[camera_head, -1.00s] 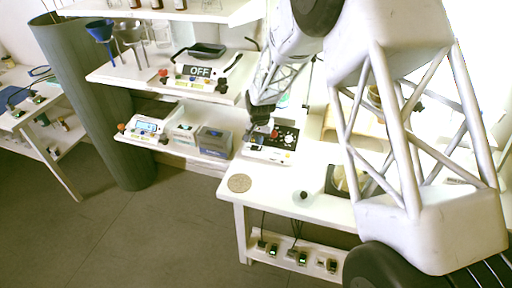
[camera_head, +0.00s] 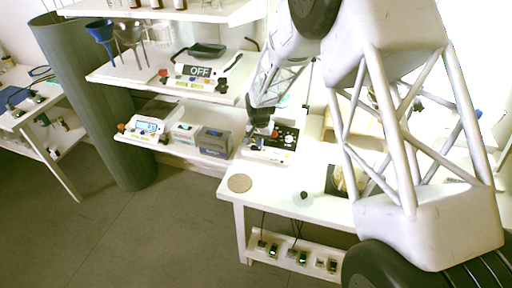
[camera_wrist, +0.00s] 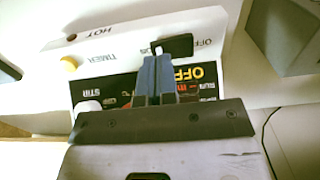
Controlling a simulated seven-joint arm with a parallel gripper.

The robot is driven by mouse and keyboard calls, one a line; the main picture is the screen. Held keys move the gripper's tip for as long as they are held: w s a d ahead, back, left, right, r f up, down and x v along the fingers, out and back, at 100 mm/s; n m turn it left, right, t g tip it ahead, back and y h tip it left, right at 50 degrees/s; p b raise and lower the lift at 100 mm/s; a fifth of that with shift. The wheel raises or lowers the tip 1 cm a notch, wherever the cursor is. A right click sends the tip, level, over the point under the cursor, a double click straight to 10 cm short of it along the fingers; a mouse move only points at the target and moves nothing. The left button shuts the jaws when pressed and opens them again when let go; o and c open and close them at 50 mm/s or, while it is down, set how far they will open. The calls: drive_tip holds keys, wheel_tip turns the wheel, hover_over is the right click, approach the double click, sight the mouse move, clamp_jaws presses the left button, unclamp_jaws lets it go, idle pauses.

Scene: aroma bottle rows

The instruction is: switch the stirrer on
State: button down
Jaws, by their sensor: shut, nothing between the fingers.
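The stirrer (camera_head: 266,154) is a white unit with a black panel, standing on the white bench below my arm. In the wrist view its white face (camera_wrist: 110,45) carries the words HOT, TIMER, OFF and STIR, and a display with yellow OFF letters (camera_wrist: 203,74). A black switch (camera_wrist: 179,46) sits beside the small OFF label. My gripper (camera_wrist: 153,60) is shut and empty, its fingertips right beside the switch; I cannot tell whether they touch it. In the head view my gripper (camera_head: 257,127) hides the unit's left part.
A yellow knob (camera_wrist: 69,64) and a white knob (camera_wrist: 88,106) are on the panel. A grey box (camera_wrist: 285,35) stands close by. Another unit reading OFF (camera_head: 200,71) is on the shelf. A round cork mat (camera_head: 239,183) lies on the bench's front left.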

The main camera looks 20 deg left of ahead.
drive_tip(key=shift+f, duration=0.75)
idle(0.7)
drive_tip(key=shift+r, duration=3.5)
